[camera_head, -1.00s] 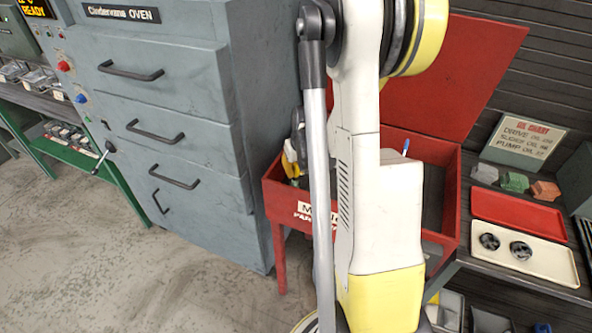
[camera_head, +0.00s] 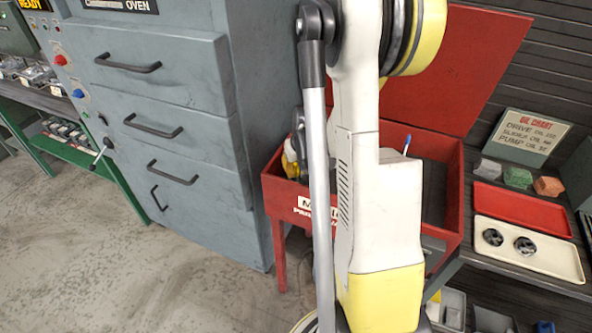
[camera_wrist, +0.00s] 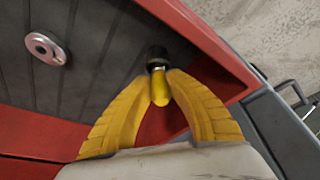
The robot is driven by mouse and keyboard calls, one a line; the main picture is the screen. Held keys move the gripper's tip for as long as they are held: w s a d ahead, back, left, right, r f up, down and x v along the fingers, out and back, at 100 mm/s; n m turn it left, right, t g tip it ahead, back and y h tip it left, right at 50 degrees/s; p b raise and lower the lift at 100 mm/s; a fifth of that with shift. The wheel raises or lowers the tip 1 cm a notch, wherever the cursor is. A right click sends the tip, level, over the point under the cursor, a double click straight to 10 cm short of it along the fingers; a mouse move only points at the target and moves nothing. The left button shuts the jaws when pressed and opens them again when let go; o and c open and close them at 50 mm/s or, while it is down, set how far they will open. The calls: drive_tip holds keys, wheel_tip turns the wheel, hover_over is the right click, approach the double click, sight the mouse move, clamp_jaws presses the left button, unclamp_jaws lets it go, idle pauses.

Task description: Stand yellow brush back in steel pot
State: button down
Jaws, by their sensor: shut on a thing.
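My gripper (camera_wrist: 160,84) has yellow fingers and is shut on the yellow brush (camera_wrist: 159,90) in the wrist view. The brush's yellow handle is between the fingertips, with a silver band and a dark end beyond them. They are over the red box, near its wall. In the head view the gripper (camera_head: 292,160) is mostly hidden behind my arm, at the box's left end. I cannot make out the steel pot for certain. A small round metal piece with a dark centre (camera_wrist: 47,48) lies on the box's dark floor.
The red box (camera_head: 278,187) has a raised lid (camera_head: 450,80). A blue-tipped thing (camera_head: 407,142) sticks up behind my arm. The grey oven (camera_head: 185,90) stands close to the left. A shelf with a red tray (camera_head: 520,207) and a cream tray (camera_head: 545,262) is to the right.

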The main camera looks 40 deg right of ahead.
drive_tip(key=c, duration=1.3)
unclamp_jaws()
drive_tip(key=shift+c, duration=0.2)
drive_tip(key=v, duration=1.2)
drive_tip(key=shift+r, duration=0.1)
